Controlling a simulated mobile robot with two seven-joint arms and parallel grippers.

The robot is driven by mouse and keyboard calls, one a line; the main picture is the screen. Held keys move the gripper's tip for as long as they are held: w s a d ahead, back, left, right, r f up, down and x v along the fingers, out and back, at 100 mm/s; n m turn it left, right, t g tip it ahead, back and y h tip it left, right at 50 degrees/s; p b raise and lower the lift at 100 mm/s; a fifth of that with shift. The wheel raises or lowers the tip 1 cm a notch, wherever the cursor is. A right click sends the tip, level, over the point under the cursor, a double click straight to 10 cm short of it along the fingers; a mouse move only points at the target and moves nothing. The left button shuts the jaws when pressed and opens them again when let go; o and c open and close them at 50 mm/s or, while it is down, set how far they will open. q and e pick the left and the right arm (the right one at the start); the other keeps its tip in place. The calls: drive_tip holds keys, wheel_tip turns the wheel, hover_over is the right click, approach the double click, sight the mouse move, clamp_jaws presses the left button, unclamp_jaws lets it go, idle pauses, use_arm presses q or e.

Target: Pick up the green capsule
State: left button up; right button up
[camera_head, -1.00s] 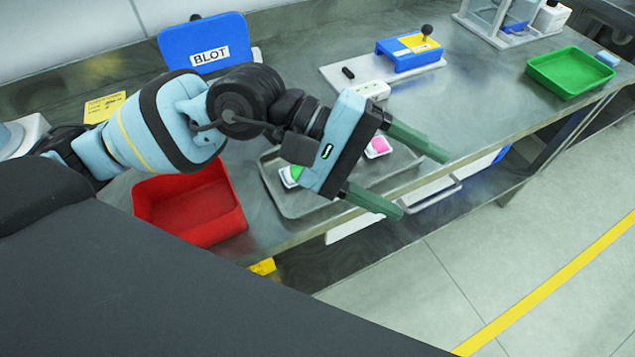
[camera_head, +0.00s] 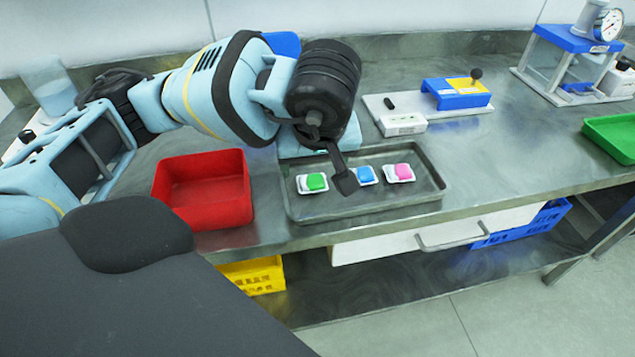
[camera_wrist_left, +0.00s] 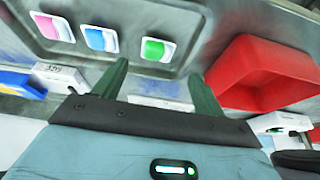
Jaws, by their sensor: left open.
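The green capsule (camera_head: 316,181) sits on a small white holder at the left of a grey metal tray (camera_head: 300,211). It also shows in the left wrist view (camera_wrist_left: 153,49), beyond the fingertips and roughly between their lines. My left gripper (camera_wrist_left: 161,72) is open, with nothing between its two green fingers and apart from the capsule. In the head view its pale blue body is just behind the tray, mostly hidden by the black wrist; its fingers cannot be made out there. My right gripper is not in view.
A blue capsule (camera_head: 363,174) and a pink capsule (camera_head: 404,171) sit in the same tray, right of the green one. A red bin (camera_head: 203,216) stands left of the tray. A blue and yellow device (camera_head: 456,94) and a green tray (camera_head: 612,139) stand farther right.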

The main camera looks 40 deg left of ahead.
sight(312, 182)
use_arm(q)
drive_tip(key=shift+b+x, duration=0.45)
drive_tip(key=shift+x, duration=0.85)
drive_tip(key=shift+w+b+x, duration=0.15)
drive_tip(key=shift+x, duration=1.15)
drive_tip(key=shift+w+b+x, duration=0.1)
drive_tip(key=shift+b+x, duration=0.05)
drive_tip(key=shift+x, duration=1.15)
drive_tip(key=shift+c, duration=0.4)
drive_tip(key=c, duration=1)
